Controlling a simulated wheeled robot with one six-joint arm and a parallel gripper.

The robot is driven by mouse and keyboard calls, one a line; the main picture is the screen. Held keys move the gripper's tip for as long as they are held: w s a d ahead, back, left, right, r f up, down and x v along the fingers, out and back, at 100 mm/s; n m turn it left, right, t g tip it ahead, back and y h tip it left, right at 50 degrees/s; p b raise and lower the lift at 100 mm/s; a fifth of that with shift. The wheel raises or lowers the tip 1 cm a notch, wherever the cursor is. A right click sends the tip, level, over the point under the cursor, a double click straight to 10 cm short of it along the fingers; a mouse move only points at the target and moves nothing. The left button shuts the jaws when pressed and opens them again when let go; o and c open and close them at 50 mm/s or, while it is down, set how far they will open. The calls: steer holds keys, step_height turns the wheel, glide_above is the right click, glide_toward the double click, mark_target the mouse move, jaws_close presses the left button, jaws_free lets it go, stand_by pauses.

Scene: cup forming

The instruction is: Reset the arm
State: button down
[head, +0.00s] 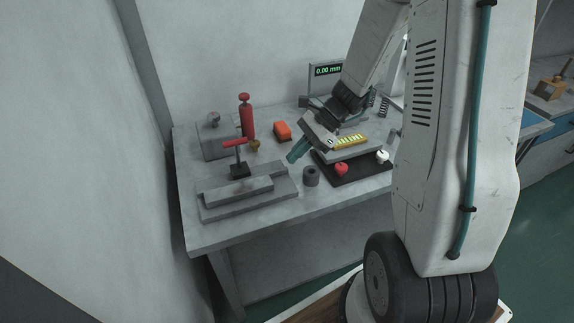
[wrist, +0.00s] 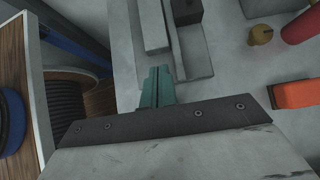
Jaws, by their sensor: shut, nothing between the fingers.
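My gripper (head: 297,151) hangs above the grey workbench (head: 240,232), with green fingers pointing down and to the left. It is shut and empty. In the wrist view the green fingers (wrist: 156,88) lie together, with the bench's front edge and a grey stepped block behind them. In the head view the fingertips are near a dark grey cylinder (head: 311,176), apart from it as far as I can see. My arm covers part of the bench's right side.
A grey stepped block (head: 250,200) and a red-handled tool (head: 238,165) stand at left. A red cylinder (head: 245,118) and an orange block (head: 282,131) stand farther back. A black tray (head: 335,181) holds red and white knobs. The bench's front strip is clear.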

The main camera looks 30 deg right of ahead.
steer(key=shift+v, duration=1.65)
steer(key=shift+s+f+n, duration=0.1)
steer(key=shift+s+n, duration=0.3)
steer(key=shift+n, duration=0.1)
steer(key=s+a+r+n+h, duration=0.3)
steer(key=s+r+n+h, duration=0.1)
steer(key=s+r+n, duration=0.4)
steer(key=s+a+r+n+h, duration=0.4)
steer(key=s+r+n, duration=0.5)
steer(key=s, duration=0.4)
steer(key=shift+n+h, duration=0.5)
steer(key=shift+n, duration=0.2)
steer(key=shift+s, duration=0.15)
